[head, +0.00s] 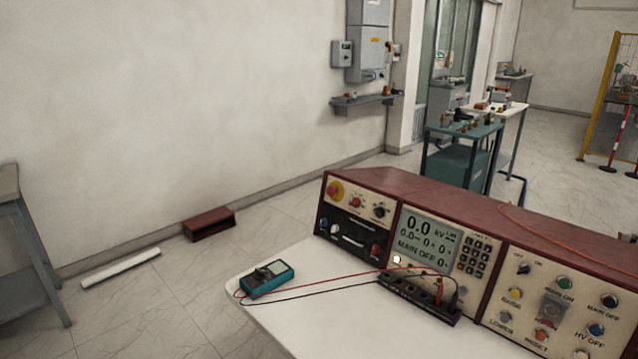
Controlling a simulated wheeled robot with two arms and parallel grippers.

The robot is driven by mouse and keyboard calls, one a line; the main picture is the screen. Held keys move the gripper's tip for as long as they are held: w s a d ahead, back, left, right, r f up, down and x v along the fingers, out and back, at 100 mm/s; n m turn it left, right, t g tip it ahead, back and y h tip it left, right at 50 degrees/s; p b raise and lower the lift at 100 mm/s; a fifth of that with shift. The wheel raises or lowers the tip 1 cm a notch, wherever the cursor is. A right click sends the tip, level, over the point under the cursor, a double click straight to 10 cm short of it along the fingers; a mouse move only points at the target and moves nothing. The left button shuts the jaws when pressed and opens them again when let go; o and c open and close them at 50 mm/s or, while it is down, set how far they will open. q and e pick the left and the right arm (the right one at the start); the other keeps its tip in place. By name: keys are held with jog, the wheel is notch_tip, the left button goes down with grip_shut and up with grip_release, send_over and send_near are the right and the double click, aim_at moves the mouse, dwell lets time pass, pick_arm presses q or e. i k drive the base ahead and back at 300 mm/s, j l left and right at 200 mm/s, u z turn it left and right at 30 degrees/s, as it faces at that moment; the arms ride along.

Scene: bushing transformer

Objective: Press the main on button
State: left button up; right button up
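The red-brown control console (430,190) stands on the white table at the right. Its right panel has a green button (565,284) with a small label that seems to read MAIN ON. A dark button (609,300) labelled MAIN OFF sits to its right. The display (424,240) in the console's middle panel shows 0.0 kV and the words MAIN OFF. Neither of my grippers is in view.
A teal multimeter (267,278) with red and black leads lies on the white table (290,325). The leads run to a black terminal block (420,298) before the console. Yellow, blue and orange buttons surround a central switch (549,308).

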aim_at(564, 283)
jog(key=z, duration=1.5)
